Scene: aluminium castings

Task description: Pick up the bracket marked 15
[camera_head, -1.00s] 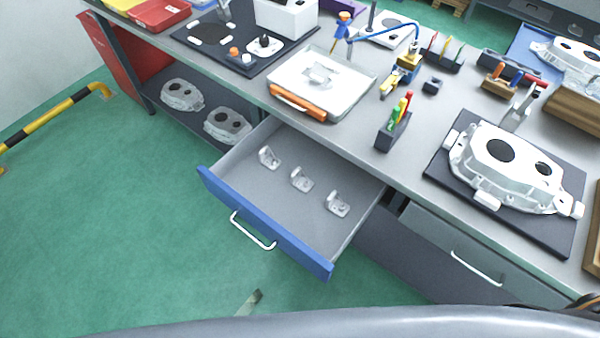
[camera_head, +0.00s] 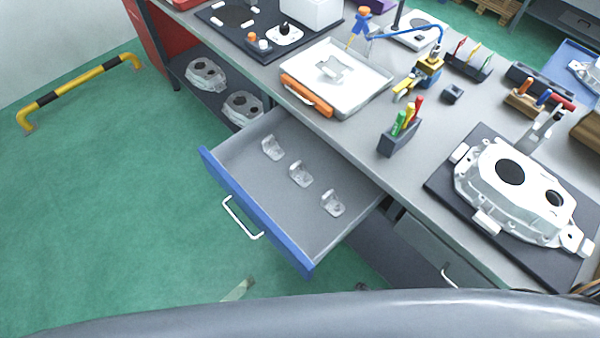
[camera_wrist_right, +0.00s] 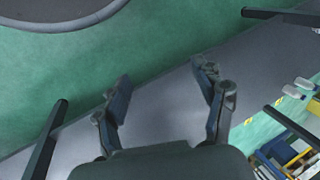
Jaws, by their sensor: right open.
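Three small metal brackets lie in a row in the open drawer (camera_head: 240,165) under the bench: a left one (camera_head: 273,148), a middle one (camera_head: 301,174) and a right one (camera_head: 333,203). Another bracket (camera_head: 332,69) lies in the white tray on the bench. Any markings on them are too small to read. My right gripper (camera_wrist_right: 165,85) is open and empty in the right wrist view, with floor and a grey surface behind it. No bracket shows in that view. My left gripper is not in view.
The drawer's blue front (camera_head: 255,215) sticks out over the green floor. A yellow-black barrier (camera_head: 80,90) stands at left.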

